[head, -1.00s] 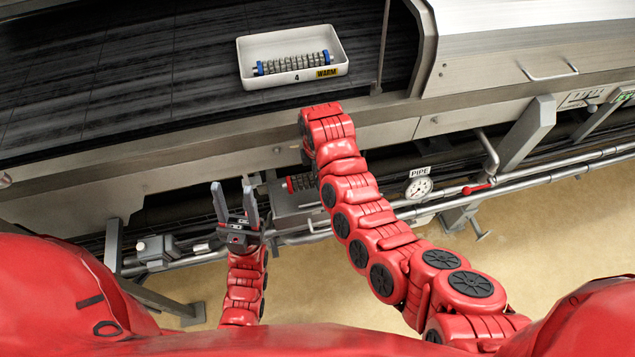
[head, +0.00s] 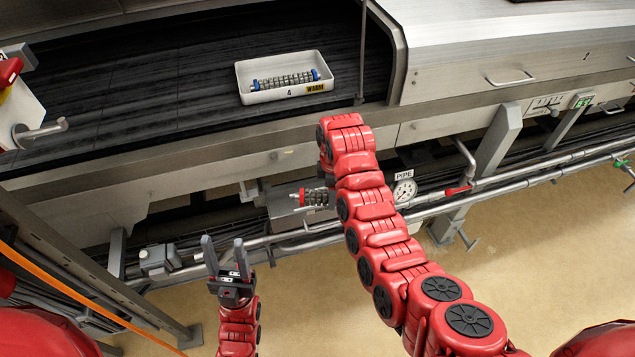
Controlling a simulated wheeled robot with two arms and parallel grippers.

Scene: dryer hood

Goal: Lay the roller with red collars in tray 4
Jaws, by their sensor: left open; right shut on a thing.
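Tray 4 (head: 244,86) is a white tray marked "4" and "WARM", on the dark belt at the upper middle. A roller with blue collars (head: 285,81) lies in it. The roller with red collars (head: 313,198) shows below the belt's front rail, left of my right arm, which hides its right end. It has shifted along with that arm, so it is held there; the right gripper's jaws are hidden behind the arm. My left gripper (head: 225,257) is open and empty, fingers up, in front of the pipes at the lower left.
The metal front rail (head: 240,149) runs below the belt (head: 180,90). A metal hood (head: 520,60) closes off the right. Pipes and a gauge (head: 405,190) marked "PIPE" lie below. The belt left of the tray is clear.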

